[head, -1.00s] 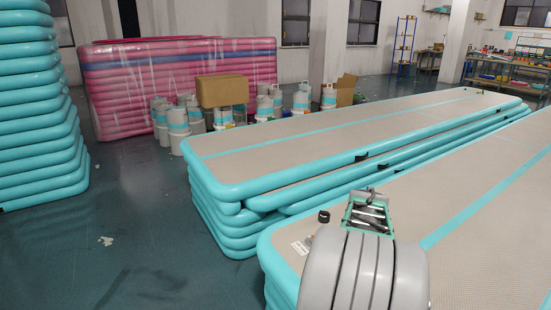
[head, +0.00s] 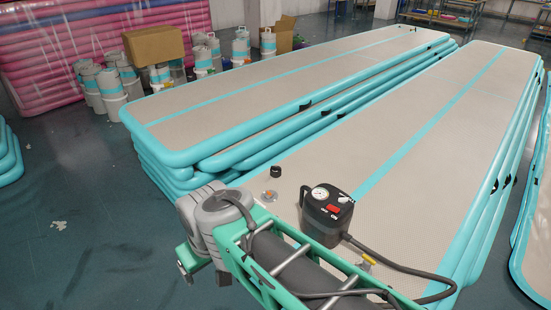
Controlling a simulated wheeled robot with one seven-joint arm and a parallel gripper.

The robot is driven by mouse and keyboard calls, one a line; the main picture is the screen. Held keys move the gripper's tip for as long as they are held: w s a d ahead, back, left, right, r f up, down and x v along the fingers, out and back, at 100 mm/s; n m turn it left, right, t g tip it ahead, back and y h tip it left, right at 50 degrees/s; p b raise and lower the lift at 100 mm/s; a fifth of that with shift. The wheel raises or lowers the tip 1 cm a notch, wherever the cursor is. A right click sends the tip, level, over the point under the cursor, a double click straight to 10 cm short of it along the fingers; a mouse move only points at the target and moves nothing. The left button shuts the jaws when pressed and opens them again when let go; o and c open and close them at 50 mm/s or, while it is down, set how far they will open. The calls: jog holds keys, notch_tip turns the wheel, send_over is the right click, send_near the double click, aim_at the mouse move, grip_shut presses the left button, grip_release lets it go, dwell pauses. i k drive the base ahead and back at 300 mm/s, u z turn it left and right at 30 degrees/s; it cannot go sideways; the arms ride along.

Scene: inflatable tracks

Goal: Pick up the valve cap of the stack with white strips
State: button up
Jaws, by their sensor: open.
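A small black valve cap (head: 275,171) sits on the grey top of the near stack with teal edges (head: 400,140). A round valve with an orange centre (head: 269,194) lies just in front of it. White vertical strips show only on the pink stack (head: 60,60) at the back left; I see no cap on it. My gripper (head: 190,264) is partly in view beyond the near stack's left edge, below my grey wrist. It is open and holds nothing that I can see. It is left of and apart from the black cap.
A black pump with a gauge (head: 327,212) stands on the near stack, its hose running right. A longer teal-edged stack (head: 290,75) lies behind. Grey canisters (head: 105,90) and a cardboard box (head: 154,45) stand beyond it. The floor at the left is mostly clear.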

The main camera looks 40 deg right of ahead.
aim_at(276, 171)
jog(key=z, duration=1.2)
